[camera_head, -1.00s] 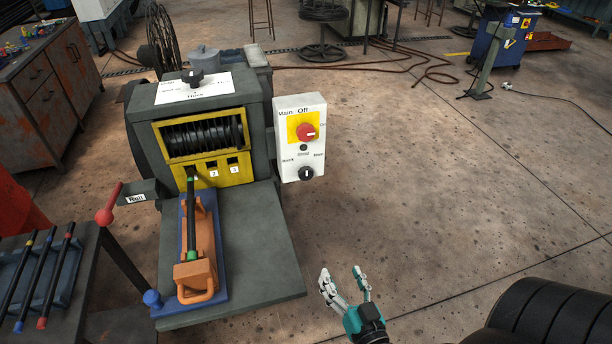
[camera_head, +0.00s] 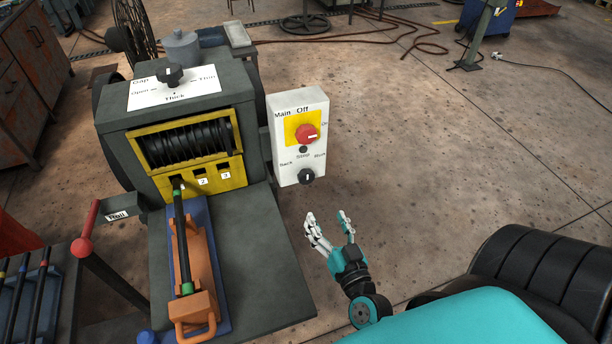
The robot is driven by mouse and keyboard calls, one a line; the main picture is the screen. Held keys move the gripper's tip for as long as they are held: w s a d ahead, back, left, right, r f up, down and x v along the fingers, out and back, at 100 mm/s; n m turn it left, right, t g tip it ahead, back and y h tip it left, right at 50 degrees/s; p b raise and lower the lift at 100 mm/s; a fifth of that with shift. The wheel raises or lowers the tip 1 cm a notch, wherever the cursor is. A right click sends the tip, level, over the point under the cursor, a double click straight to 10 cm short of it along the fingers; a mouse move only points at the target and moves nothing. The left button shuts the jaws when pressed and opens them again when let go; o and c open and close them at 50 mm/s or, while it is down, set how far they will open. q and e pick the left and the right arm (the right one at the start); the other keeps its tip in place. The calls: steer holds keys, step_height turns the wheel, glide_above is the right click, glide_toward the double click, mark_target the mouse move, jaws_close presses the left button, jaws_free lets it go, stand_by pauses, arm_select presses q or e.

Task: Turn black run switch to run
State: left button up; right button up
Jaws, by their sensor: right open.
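The black run switch (camera_head: 306,177) is a small round knob with a white mark, low on the white control box (camera_head: 287,162). Labels Back, Stop and Run stand around it; the mark looks roughly upright, toward Stop. Above it is the red main switch (camera_head: 306,133) on a yellow plate, its white mark pointing right toward On. My right gripper (camera_head: 327,226) is open and empty, in front of and below the box, apart from the black switch. Its fingers point up and away from me. My left gripper is not in view.
The grey machine (camera_head: 115,130) with its black drum (camera_head: 188,142) stands left of the box. An orange holder (camera_head: 201,265) with a black rod lies on its front shelf. A red-knobbed lever (camera_head: 84,248) stands at left. Floor right of the box is clear.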

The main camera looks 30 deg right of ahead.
steer(key=p, duration=0.1)
glide_toward(307, 181)
steer(key=w, duration=0.3)
steer(key=x, duration=0.6)
steer(key=shift+w+d+p, duration=0.2)
steer(key=shift+d+p, duration=0.15)
steer(key=shift+d, duration=0.1)
steer(key=shift+w, duration=0.3)
steer(key=shift+d, duration=0.1)
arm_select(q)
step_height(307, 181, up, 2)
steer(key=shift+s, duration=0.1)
arm_select(e)
steer(key=shift+w, duration=0.1)
steer(key=c, duration=1.2)
